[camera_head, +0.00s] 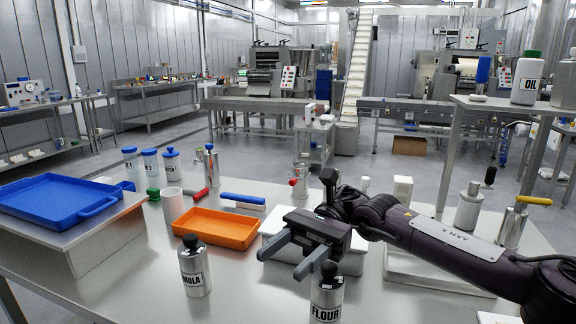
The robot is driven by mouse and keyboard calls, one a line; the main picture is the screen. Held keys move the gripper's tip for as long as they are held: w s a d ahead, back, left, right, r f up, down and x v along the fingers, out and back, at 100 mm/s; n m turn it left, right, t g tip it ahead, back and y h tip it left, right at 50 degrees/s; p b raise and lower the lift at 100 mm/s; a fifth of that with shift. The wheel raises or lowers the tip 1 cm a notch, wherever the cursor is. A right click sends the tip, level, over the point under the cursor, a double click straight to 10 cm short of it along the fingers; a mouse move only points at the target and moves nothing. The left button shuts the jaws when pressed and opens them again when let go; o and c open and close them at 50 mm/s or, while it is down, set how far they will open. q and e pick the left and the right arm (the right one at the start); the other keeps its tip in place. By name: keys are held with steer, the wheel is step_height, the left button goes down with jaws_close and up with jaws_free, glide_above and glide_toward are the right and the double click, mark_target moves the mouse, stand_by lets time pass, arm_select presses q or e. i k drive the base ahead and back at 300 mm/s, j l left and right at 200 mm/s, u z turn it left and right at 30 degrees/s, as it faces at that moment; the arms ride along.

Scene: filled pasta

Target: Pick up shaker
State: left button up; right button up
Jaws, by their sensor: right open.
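Two silver shaker-like bottles with dark caps stand upright on the steel table (130,270). One is labelled FLOUR (326,300) at the front. The other, whose label reads "MOLA" in part (195,275), stands to its left. The frames do not show which one the task means. My right gripper (282,264) is open, with nothing seen between its fingers, which point toward the front left. It is up and left of the FLOUR bottle, with one finger close to that bottle's cap in the picture; I cannot tell if they touch. My left gripper is not in view.
An orange tray (215,229) lies behind the "MOLA" bottle. A blue tray (62,205) rests on a raised stand at left. A white cup (173,206) and blue-lidded jars (150,162) stand behind. The front left table is clear.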

mark_target(326, 298)
steer(key=k+j, duration=0.4)
steer(key=j, duration=0.15)
steer(key=k+j, duration=0.4)
steer(key=j, duration=0.15)
